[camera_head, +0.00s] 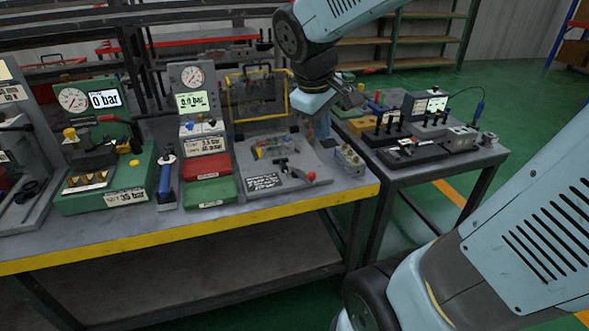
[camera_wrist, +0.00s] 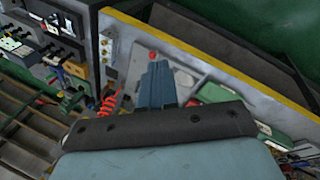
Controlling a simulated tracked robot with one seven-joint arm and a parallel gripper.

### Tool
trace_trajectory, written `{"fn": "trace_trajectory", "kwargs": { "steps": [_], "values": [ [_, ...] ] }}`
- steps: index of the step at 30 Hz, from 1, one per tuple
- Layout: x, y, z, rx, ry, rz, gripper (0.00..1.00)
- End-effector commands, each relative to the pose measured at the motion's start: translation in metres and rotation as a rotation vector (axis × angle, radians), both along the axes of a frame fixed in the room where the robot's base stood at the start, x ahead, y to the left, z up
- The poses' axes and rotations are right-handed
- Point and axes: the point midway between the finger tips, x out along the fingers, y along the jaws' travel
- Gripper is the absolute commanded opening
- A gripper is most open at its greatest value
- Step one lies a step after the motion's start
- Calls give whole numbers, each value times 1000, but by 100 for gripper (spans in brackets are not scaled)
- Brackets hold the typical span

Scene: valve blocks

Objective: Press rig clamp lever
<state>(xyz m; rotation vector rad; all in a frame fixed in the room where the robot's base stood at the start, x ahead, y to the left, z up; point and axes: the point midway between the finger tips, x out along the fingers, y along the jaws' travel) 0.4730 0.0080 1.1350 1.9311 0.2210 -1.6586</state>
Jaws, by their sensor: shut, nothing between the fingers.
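The clamp lever (camera_head: 296,170) is a dark bar with a red ball knob (camera_head: 311,176) on the grey plate (camera_head: 318,160) of a rig near the bench's front edge. In the wrist view the red knob (camera_wrist: 152,56) shows just beyond my fingertips. My gripper (camera_head: 324,134) points down above the plate's right side, behind the knob in the head view. Its blue fingers (camera_wrist: 158,68) are together and empty. I see no clear contact with the lever, and the fingers hide part of the rig in the wrist view.
A yellow-framed guard (camera_head: 258,93) stands behind the plate. A metal valve block (camera_head: 350,160) sits to its right. Left of it are a red and green tray (camera_head: 210,178), a blue-handled tool (camera_head: 166,175) and a green gauge stand (camera_head: 130,185). The bench has a yellow front edge (camera_head: 200,232).

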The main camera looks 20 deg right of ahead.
Motion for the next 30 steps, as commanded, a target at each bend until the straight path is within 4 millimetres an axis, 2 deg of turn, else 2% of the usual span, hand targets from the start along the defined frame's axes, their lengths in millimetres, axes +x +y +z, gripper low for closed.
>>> {"fn": "trace_trajectory", "kwargs": {
  "steps": [17, 30],
  "values": [
    [74, 27, -56, -286, 291, 433, 0],
    [125, 59, -115, -465, 502, 779, 0]
  ]
}}
